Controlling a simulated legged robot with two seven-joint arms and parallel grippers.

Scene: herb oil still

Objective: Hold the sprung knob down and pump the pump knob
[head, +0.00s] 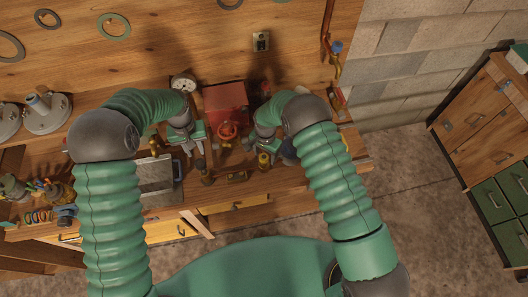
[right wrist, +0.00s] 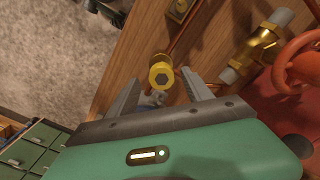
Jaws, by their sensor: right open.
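My right gripper (head: 272,147) is open at the right of the bench. In the right wrist view, its two fingers (right wrist: 159,82) stand apart on either side of a yellow brass knob (right wrist: 161,74) with a dark hexagonal centre. No contact shows. A yellow brass knob (head: 263,161) shows just below this gripper in the head view. My left gripper (head: 195,148) points down at the left, its fingers apart and apparently empty. A dark brass knob (head: 206,173) stands below it. I cannot tell which knob is the sprung one and which the pump knob.
A red box (head: 225,100) and an orange handwheel (head: 227,130) stand between my grippers; the handwheel (right wrist: 303,62) is close right in the right wrist view. A low brass fitting (head: 237,176) sits near the front edge.

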